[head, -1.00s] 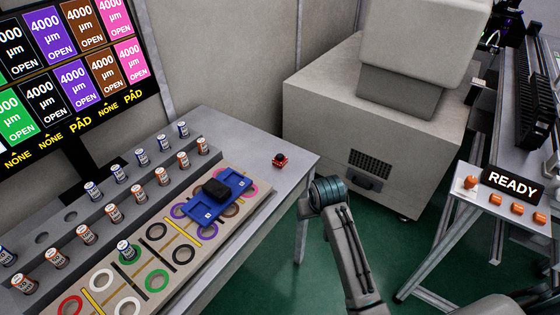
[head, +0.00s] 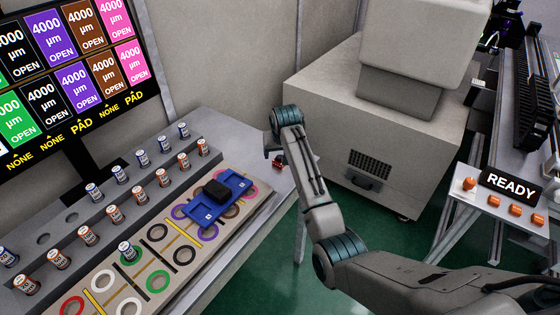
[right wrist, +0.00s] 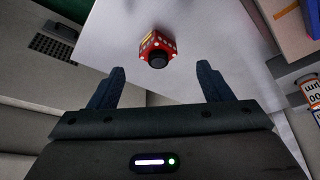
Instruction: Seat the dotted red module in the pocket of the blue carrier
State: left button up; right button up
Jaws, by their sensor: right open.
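The dotted red module (right wrist: 157,50) sits on the light table in the right wrist view, with a black round knob facing the camera. In the head view only a small part of it (head: 278,162) shows behind my right arm. My right gripper (right wrist: 160,82) is open and empty, its two fingers spread to either side below the module, apart from it. The blue carrier (head: 208,212) lies tilted across the board of coloured rings, with a black block (head: 216,190) on it. My left gripper is out of view.
A grey rack (head: 70,215) with several small cylinders stands left of the ring board (head: 185,262). A large grey machine (head: 340,100) stands behind the table. A READY sign (head: 512,186) and several orange buttons are at right.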

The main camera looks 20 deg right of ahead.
aim_at(280, 158)
jog(key=shift+w+p+x, duration=0.2)
jog(key=shift+p+x, duration=0.5)
jog(key=shift+x, duration=2.1)
jog(key=shift+d+r, duration=0.1)
jog(key=shift+d, duration=0.05)
jog(key=c, duration=1)
